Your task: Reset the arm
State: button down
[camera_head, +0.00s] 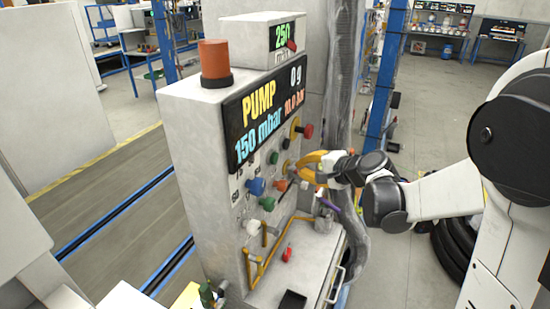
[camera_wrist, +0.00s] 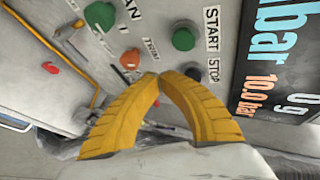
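My gripper (camera_head: 297,167) has two curved yellow fingers and is close in front of the control panel of the white pump station (camera_head: 202,150). In the wrist view, the fingertips (camera_wrist: 160,76) meet, and nothing shows between them. An orange-red knob (camera_wrist: 130,61) is just left of the tips, apart from them in that view; whether they touch the panel I cannot tell. Green buttons (camera_wrist: 184,39) sit above, one beside the START and STOP labels. My white arm with black joints reaches in from the right of the head view.
The station has a dark display (camera_head: 262,112) reading PUMP and 150 mbar, and an orange-red beacon (camera_head: 214,62) on top. A blue knob (camera_head: 256,186), yellow pipes (camera_head: 262,262) and a grey hose (camera_head: 343,90) are near the gripper. Open floor lies behind to the right.

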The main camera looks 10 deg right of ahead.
jog(key=s+f+n+g+h+b, duration=0.1)
jog(key=s+f+n+h+b, duration=0.1)
jog(key=s, duration=0.7)
jog(key=s+a+f+n+g+h+b, duration=0.1)
jog(key=s+f+n+h+b, duration=0.1)
jog(key=s+n, duration=0.4)
jog(key=s+a+f+n+g+h+b, duration=0.1)
jog(key=s+f+n+b, duration=0.3)
jog(key=s, duration=1)
jog(key=shift+f+g+h+b, duration=0.2)
jog(key=shift+g+h+b, duration=0.2)
jog(key=shift+b, duration=0.2)
